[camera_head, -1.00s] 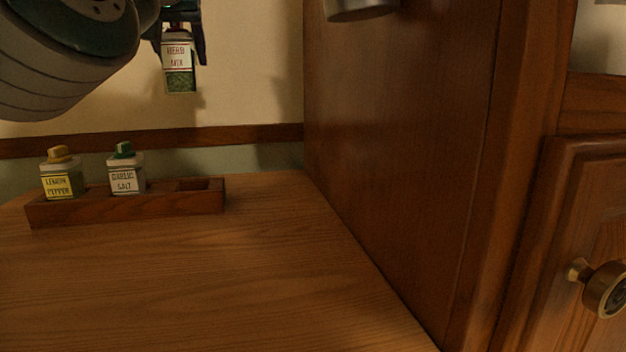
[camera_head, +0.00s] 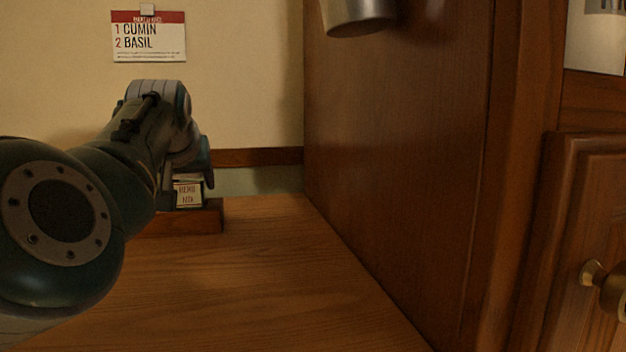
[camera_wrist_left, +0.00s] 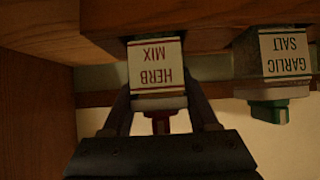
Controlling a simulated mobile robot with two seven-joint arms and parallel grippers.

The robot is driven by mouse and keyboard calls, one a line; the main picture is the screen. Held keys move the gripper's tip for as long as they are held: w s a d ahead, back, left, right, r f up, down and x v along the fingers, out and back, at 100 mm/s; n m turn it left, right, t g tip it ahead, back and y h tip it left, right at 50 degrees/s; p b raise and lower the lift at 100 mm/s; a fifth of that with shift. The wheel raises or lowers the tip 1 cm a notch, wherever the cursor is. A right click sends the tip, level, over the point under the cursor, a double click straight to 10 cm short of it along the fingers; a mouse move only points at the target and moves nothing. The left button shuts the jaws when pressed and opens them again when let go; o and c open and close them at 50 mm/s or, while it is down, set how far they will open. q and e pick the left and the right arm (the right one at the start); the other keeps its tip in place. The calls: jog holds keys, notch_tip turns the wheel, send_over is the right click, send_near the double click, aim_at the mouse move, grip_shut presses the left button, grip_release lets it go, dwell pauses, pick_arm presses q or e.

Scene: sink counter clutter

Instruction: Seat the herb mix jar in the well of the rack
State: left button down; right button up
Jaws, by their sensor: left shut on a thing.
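The herb mix jar (camera_head: 188,193) has a white label and stands at the right end of the wooden rack (camera_head: 208,217). My left gripper (camera_head: 190,176) is shut on it from above. In the upside-down left wrist view, the jar (camera_wrist_left: 155,65) sits between the fingers (camera_wrist_left: 157,100), with its red cap toward the palm. Its lower end meets the rack (camera_wrist_left: 190,15) at the well position and looks upright; the rack edge hides its base, so I cannot tell how deep it sits. The garlic salt jar (camera_wrist_left: 285,58) stands beside it, apart. My right gripper is not in view.
My left arm hides the rack's left part in the head view. A tall wooden cabinet side (camera_head: 400,130) stands close on the right. A card (camera_head: 149,37) reading cumin and basil hangs on the wall. The counter (camera_head: 270,270) in front is clear.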

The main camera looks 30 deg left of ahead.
pick_arm(q)
jog(key=shift+c, duration=0.8)
grip_release()
jog(key=shift+d+r, duration=0.1)
jog(key=shift+r, duration=0.1)
jog(key=p+v, duration=0.2)
jog(key=v, duration=0.9)
jog(key=shift+s+r+p, duration=0.25)
jog(key=shift+p, duration=0.05)
jog(key=shift+d, duration=0.1)
